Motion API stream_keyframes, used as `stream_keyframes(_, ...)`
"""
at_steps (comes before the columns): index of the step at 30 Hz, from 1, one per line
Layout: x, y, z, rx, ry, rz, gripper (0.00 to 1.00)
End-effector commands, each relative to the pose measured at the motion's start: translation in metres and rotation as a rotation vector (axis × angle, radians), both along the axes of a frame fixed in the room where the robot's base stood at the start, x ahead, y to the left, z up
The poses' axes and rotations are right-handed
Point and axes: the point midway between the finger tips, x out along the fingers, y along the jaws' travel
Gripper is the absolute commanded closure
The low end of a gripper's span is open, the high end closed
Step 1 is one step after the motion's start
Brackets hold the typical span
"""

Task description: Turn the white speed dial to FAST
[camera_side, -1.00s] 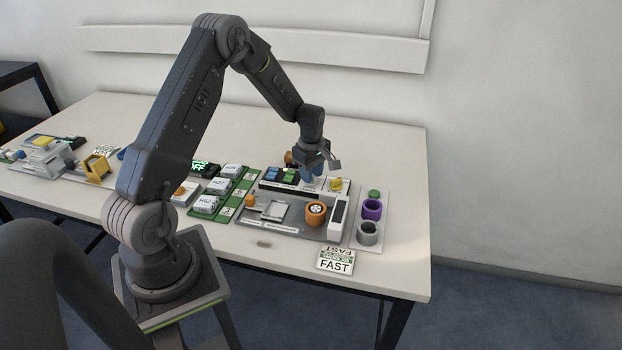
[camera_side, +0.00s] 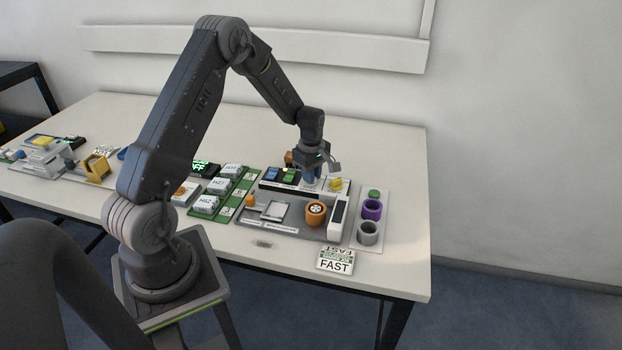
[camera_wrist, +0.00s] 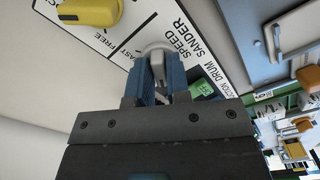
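The white speed dial (camera_wrist: 154,47) is on the white panel beside the printed word SPEED, with FAST and FREE lettering near it in the wrist view. My gripper (camera_wrist: 160,72) is over the dial, its two blue fingers close together on either side of the dial's narrow raised grip. They look shut on it, though the fingers hide most of the dial, including where it points. In the side view my gripper (camera_side: 312,178) reaches down to the panel and hides the dial. A sign (camera_side: 335,266) reading FAST lies at the table's front right.
A yellow knob (camera_wrist: 88,10) sits left of the dial, also visible in the side view (camera_side: 336,184). An orange drum (camera_side: 316,212) and purple and grey cups (camera_side: 372,209) stand nearer the front.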

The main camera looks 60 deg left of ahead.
Motion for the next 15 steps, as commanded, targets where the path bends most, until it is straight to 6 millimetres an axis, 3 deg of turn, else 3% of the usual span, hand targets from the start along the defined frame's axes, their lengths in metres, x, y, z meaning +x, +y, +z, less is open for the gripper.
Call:
stream_keyframes(4, 0.0001, 0.0000, 0.0001, 0.000, 0.000, 0.000, 0.98)
stream_keyframes(8, 0.0001, 0.0000, 0.0001, 0.000, 0.000, -0.014, 0.99)
stream_keyframes(15, 0.0002, 0.0001, 0.0001, 0.000, -0.001, -0.308, 0.99)
